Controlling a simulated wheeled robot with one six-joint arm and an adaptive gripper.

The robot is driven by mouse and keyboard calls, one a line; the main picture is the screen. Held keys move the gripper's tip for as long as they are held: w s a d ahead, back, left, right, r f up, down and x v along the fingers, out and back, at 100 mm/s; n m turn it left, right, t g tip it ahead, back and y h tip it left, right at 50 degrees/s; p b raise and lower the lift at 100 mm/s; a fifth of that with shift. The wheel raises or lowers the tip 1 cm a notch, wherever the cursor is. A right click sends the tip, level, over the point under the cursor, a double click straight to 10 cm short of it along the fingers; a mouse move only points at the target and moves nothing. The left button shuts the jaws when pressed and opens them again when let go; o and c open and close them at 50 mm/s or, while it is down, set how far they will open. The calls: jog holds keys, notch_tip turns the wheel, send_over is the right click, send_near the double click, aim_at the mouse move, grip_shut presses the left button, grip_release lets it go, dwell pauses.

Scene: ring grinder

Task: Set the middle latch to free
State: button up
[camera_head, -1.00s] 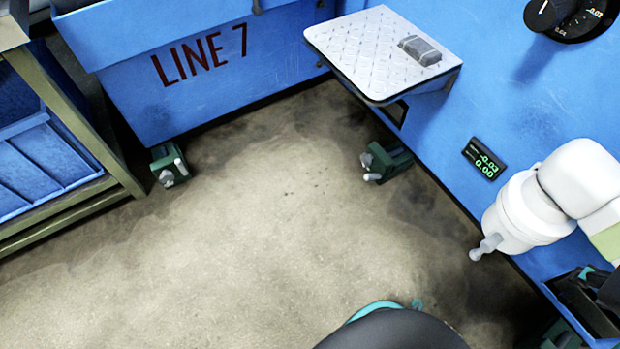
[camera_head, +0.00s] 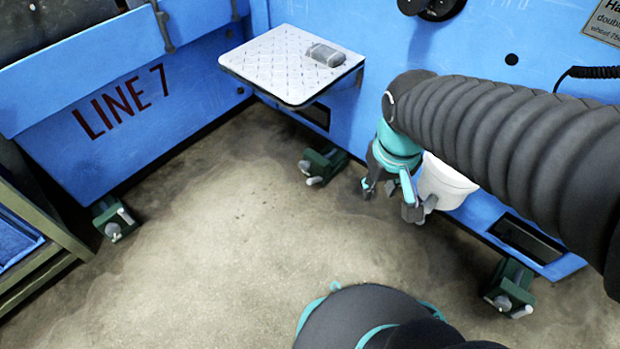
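Three dark green latches with light grey levers sit low along the blue machine. The middle latch (camera_head: 323,165) is below the small shelf, and its lever points to the lower left. The left latch (camera_head: 113,220) is by the LINE 7 panel. The right latch (camera_head: 510,290) is at the lower right. My gripper (camera_head: 390,198) is teal with grey fingertips and points down. Its fingers are apart with nothing seen between them. It is to the right of the middle latch and appears apart from it; the depth gap is hard to judge.
A silver tread-plate shelf (camera_head: 285,65) with a grey block (camera_head: 325,54) juts out above the middle latch. A white container (camera_head: 447,182) with a grey tap is partly hidden behind my arm. A rack (camera_head: 35,240) stands at left. The floor (camera_head: 220,250) between is clear.

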aim_at(308, 183)
jog(key=w+a+f+n+t+h, duration=0.2)
jog(key=w+a+f+n+h, duration=0.2)
jog(key=f, duration=1.1)
jog(key=w+a+f+n+t+h, duration=0.3)
jog(key=w+a+f+n, duration=0.4)
jog(key=f+n, duration=0.4)
jog(key=w+a+f+n+t+h, duration=0.2)
jog(key=w+a+f+n+h, duration=0.3)
jog(key=f, duration=1.6)
jog(key=shift+w+a+n+t, duration=0.3)
jog(key=shift+w+n, duration=0.3)
jog(key=shift+n, duration=0.7)
jog(key=shift+w+a+n+t, duration=0.6)
jog(key=shift+w+a+t, duration=0.3)
jog(key=shift+w+a, duration=0.15)
jog(key=w+a+r+n+t, duration=0.1)
jog(key=w+a+r+t+y, duration=0.1)
jog(key=w+a, duration=0.1)
jog(key=shift+w+a+r+n+t, duration=0.3)
jog(key=shift+r+n+t, duration=0.05)
jog(key=shift+n+t, duration=0.05)
jog(key=shift+w+d+r, duration=0.15)
jog(key=shift+w, duration=0.1)
jog(key=x, duration=1.3)
jog(key=shift+w+d+r, duration=0.1)
grip_shut()
